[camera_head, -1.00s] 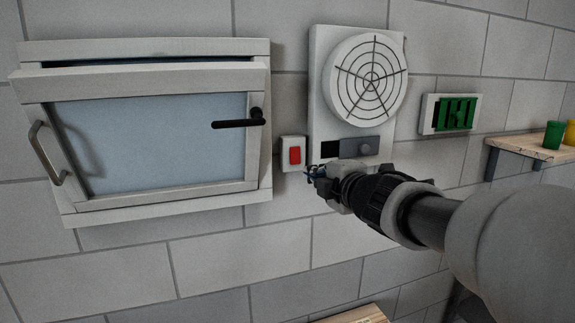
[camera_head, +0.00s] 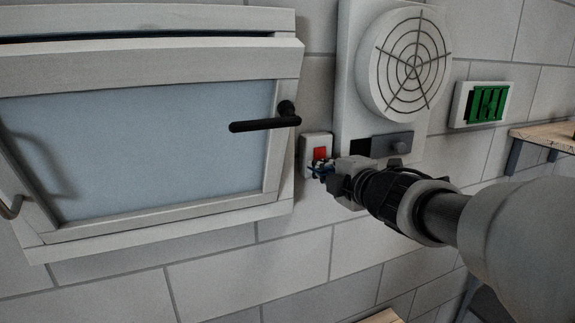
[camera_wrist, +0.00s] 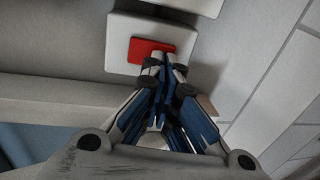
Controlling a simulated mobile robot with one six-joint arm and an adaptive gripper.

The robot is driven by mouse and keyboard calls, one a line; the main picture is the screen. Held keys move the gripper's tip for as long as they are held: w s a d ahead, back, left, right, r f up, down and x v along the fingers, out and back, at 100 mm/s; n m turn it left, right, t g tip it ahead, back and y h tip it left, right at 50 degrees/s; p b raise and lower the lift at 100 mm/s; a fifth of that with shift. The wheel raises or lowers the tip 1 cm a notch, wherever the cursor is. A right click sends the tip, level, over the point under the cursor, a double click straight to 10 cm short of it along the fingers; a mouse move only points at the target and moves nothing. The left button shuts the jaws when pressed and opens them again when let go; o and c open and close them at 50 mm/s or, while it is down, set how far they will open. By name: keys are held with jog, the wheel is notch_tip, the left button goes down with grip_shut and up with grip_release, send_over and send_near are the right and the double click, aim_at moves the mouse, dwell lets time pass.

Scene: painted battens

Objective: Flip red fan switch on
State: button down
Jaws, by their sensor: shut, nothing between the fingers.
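The red fan switch (camera_head: 320,153) is a red rocker on a small white plate, left of the fan panel's lower edge. In the wrist view the red rocker (camera_wrist: 148,50) shows just beyond my fingertips. My gripper (camera_head: 322,170) is shut and empty, with its tips over the lower part of the switch plate. In the wrist view my gripper (camera_wrist: 165,68) overlaps the lower right edge of the rocker. I cannot tell whether the tips touch it. The round fan grille (camera_head: 409,63) sits on the white panel above right.
A tilted window (camera_head: 140,150) with a black handle (camera_head: 265,124) is close on the left. A green-slatted unit (camera_head: 486,104) and a wooden shelf (camera_head: 550,134) are further right.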

jog(key=shift+d, duration=0.1)
dwell(0.4)
jog(key=b, duration=0.2)
jog(key=t+b, duration=0.1)
jog(key=b, duration=0.1)
jog(key=shift+w+f+b, duration=0.15)
jog(key=shift+w+b, duration=0.15)
jog(key=shift+f, duration=0.1)
